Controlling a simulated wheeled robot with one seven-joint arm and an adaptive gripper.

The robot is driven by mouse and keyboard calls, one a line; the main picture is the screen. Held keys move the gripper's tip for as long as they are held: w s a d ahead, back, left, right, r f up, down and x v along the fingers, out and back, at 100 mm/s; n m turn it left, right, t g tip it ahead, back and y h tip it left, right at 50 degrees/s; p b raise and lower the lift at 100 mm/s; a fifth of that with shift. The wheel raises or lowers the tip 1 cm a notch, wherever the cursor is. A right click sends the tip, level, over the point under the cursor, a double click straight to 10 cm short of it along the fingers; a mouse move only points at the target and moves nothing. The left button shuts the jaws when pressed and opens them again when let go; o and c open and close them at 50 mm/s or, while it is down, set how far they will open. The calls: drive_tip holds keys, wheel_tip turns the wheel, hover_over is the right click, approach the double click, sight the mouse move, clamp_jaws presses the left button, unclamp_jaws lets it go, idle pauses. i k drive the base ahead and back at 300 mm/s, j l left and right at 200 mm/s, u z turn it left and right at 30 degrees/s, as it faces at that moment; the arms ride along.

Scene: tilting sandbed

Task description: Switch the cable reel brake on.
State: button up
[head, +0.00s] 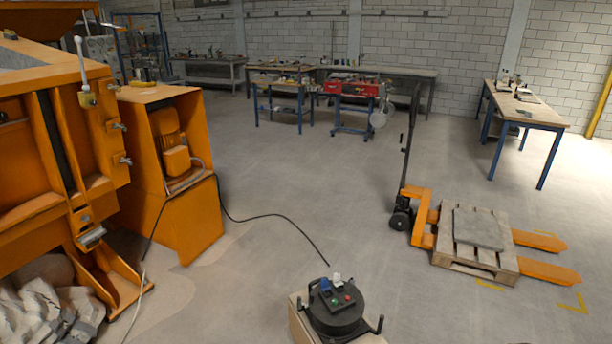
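The cable reel (338,312) is a black round drum with dark handles at the bottom centre of the head view. It sits on a pale wooden box (300,322). On its top is a small dark panel with a green button, a red button (347,298), a blue part (325,285) and a whitish part (337,278). I cannot tell which of these is the brake or how it is set. A black cable (280,216) runs across the floor between the reel and the orange machine. My gripper is not in view.
A large orange machine (40,190) fills the left, with an orange cabinet (195,225) beside it. An orange pallet truck (421,222) with a wooden pallet (470,265) stands at the right. Workbenches line the back. The floor between is mostly clear.

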sight(300, 308)
drive_tip(key=i+j, duration=0.4)
drive_tip(key=i+j+u, duration=0.15)
drive_tip(key=i+j, duration=0.2)
drive_tip(key=i, duration=0.15)
drive_tip(key=i+j, duration=0.35)
drive_tip(key=i, duration=0.15)
drive_tip(key=i+j+u, duration=0.1)
drive_tip(key=i+j, duration=0.2)
drive_tip(key=i, duration=0.15)
